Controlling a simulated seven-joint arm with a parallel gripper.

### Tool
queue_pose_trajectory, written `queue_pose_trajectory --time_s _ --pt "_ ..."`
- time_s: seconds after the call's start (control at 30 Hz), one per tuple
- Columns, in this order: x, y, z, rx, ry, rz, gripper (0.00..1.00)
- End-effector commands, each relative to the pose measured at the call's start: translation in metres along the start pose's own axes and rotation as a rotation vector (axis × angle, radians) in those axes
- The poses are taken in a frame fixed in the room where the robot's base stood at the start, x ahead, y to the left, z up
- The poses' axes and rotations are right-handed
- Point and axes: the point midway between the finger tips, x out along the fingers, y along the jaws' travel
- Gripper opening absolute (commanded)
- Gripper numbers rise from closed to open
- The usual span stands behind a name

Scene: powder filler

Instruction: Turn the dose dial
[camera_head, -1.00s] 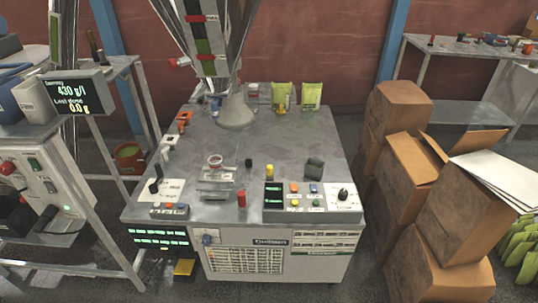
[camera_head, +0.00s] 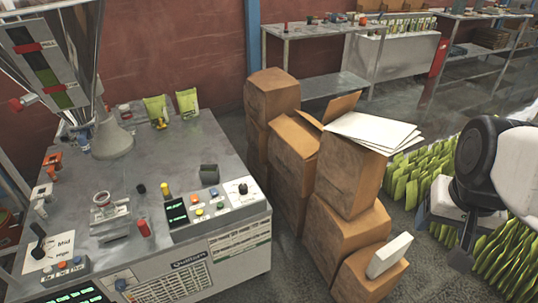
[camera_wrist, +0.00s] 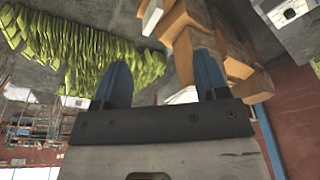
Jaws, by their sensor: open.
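The powder filler's bench (camera_head: 215,145) stands at left in the head view. A black round knob (camera_head: 243,188) sits on a white plate at the right end of its control panel. A black lever (camera_head: 40,240) on a marked white plate is at the near left corner, and a blue knob (camera_head: 120,285) is on the front. No readable label tells which one is the dose dial. My gripper (camera_wrist: 160,75) is open and empty in the wrist view, its blue fingers apart. In the head view my arm is at far right, well away from the bench.
Stacked cardboard boxes (camera_head: 335,170) stand between the bench and my arm, with white sheets (camera_head: 372,130) on top. Rows of green pouches (camera_head: 420,175) stand on the floor behind.

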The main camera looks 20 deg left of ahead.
Motion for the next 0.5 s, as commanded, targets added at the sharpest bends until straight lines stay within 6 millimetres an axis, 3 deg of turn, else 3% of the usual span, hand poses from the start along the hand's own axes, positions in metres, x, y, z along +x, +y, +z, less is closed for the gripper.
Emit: queue_pose_trajectory --time_s 0.5 --pt "0.025 -0.061 -0.105 0.040 -0.044 -0.017 0.67"
